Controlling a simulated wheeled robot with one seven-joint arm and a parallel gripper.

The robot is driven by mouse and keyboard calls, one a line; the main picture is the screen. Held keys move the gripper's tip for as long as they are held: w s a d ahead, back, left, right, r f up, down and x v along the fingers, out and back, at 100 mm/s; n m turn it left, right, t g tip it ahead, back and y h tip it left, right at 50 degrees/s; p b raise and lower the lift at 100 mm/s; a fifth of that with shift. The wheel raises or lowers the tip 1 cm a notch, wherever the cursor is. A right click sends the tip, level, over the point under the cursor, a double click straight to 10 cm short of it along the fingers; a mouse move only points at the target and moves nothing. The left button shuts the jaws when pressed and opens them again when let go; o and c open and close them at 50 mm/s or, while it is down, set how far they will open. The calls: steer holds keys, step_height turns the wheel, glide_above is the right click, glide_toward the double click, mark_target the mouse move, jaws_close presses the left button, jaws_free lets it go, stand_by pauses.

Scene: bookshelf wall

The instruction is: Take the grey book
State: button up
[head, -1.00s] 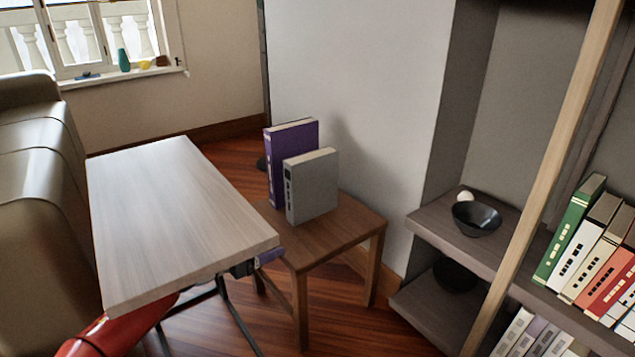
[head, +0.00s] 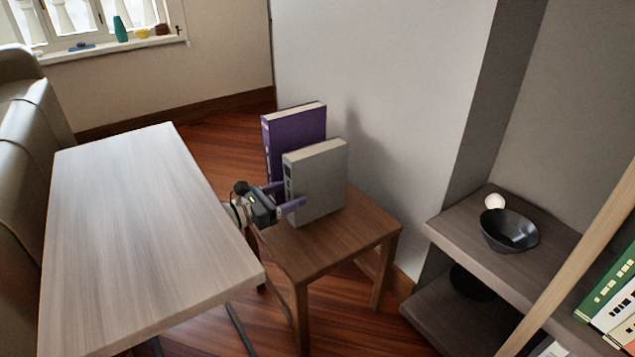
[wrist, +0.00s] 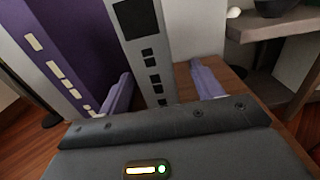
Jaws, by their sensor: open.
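The grey book (head: 318,182) stands upright on a small wooden stool (head: 335,245), its spine with dark squares turned to the left. A taller purple book (head: 293,132) stands upright just behind it. My gripper (head: 283,195) is open at the grey book's spine, with its purple fingers pointing at the book. In the wrist view the grey book's spine (wrist: 152,60) lies between the two spread fingers, and the left finger is between the grey and purple books. Whether the fingers touch the book cannot be told.
A light wooden table (head: 150,240) stands left of the stool, close to my arm. A grey shelf at right holds a dark bowl (head: 508,231) and a white ball (head: 495,202). A white wall (head: 375,80) rises behind the books.

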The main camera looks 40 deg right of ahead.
mark_target(307, 185)
steer(key=d+b, duration=0.1)
steer(key=d, duration=0.5)
jaws_close()
steer(key=shift+r, duration=0.1)
stand_by(0.3)
